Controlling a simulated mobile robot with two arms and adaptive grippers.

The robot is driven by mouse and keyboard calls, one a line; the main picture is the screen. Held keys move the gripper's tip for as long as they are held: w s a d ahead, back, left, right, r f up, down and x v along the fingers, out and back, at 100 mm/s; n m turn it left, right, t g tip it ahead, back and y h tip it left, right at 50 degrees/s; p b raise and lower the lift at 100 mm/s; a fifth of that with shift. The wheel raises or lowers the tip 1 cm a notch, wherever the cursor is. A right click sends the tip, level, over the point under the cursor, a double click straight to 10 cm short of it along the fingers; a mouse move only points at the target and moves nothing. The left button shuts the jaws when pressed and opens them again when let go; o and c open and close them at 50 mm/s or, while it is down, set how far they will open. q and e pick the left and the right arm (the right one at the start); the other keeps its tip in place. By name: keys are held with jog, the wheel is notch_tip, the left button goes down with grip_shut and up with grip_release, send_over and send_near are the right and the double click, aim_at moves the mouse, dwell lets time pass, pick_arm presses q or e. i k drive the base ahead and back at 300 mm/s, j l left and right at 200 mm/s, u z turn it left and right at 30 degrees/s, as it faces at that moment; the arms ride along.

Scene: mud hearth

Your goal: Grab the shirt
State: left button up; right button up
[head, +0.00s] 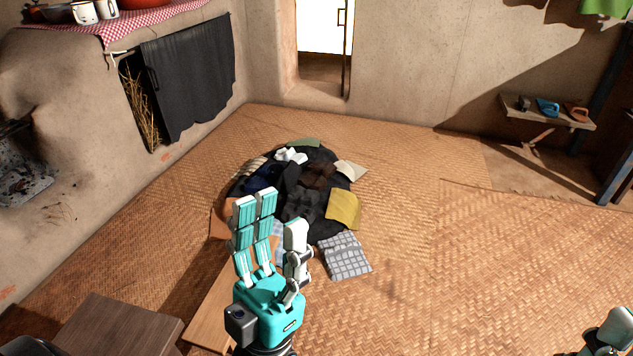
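A heap of dark clothes (300,205) lies on the woven floor mat, with a mustard folded cloth (343,209), a grey checked cloth (346,257) and a white piece (291,155) on it or at its edge. I cannot tell which piece is the shirt. My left gripper (275,222) is in front of the heap, fingers extended and apart, and looks empty. It hides the near left part of the heap. My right gripper (607,335) shows only in part at the bottom right corner, far from the heap; its fingers cannot be judged.
A low wooden bench (222,308) stands under my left gripper, and a darker wooden block (110,330) is at lower left. A mud hearth with a dark curtain (190,75) runs along the left. A shelf with slippers (547,113) is at right. The mat right of the heap is clear.

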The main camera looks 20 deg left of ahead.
aim_at(301, 200)
jog(key=i+l+u, duration=0.1)
jog(key=i+u, duration=0.3)
jog(key=i+l+u, duration=0.2)
jog(key=i+u, duration=0.25)
jog(key=i+l+u, duration=0.6)
jog(key=u, duration=0.15)
jog(key=i+l+u, duration=0.15)
jog(key=l+u, duration=0.2)
jog(key=i+l+u, duration=0.1)
jog(key=l+u, duration=0.9)
jog(key=i+l, duration=0.05)
jog(key=l, duration=0.05)
